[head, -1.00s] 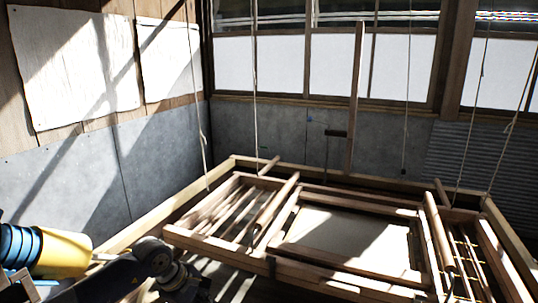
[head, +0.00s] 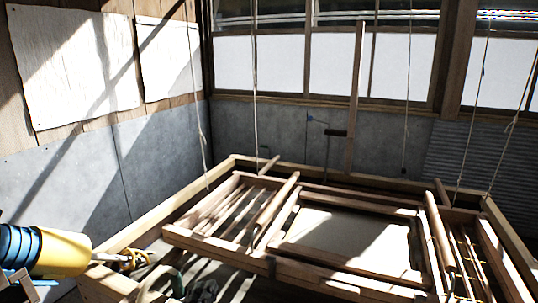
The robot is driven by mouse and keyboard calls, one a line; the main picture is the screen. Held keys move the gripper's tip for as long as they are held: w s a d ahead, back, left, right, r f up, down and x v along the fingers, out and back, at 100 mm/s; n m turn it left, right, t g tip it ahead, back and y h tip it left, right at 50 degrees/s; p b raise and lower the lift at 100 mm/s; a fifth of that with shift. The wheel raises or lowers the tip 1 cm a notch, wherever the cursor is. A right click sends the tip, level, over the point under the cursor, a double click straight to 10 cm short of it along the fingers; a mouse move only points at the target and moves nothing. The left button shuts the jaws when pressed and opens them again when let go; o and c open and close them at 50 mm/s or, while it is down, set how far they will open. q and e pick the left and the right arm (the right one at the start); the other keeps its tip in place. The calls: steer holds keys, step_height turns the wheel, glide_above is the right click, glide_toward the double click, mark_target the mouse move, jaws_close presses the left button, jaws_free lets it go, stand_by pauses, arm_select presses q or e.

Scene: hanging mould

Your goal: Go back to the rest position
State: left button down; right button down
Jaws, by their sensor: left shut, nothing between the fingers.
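The wooden mould (head: 345,213) lies level over a larger wooden frame, with a pale flat sheet area in its middle. Thin ropes hang down around it. My right gripper is not in view.
Walls close off the left and back.

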arm_select(q)
steer(key=s+a+f+n+g+y, duration=0.1)
steer(key=s+a+f+n+g, duration=0.25)
steer(key=s+f, duration=0.3)
steer(key=s+a+f+n+g+y, duration=0.25)
steer(key=s+f+n+g, duration=0.2)
steer(key=f, duration=0.25)
steer(key=s+f+n+g+h, duration=0.1)
steer(key=s+f+n+g, duration=0.2)
steer(key=s, duration=0.5)
steer(key=s+f+n+g+h, duration=0.1)
steer(key=s+f+n+g, duration=0.2)
steer(key=s, duration=0.6)
step_height(320, 180, down, 28)
steer(key=s+g, duration=0.2)
steer(key=s+a+f+m, duration=0.1)
steer(key=s+a+f, duration=0.2)
steer(key=s+f, duration=1.2)
steer(key=shift+s+a+f+g, duration=0.2)
steer(key=shift+s+g, duration=0.2)
steer(key=shift+s, duration=0.5)
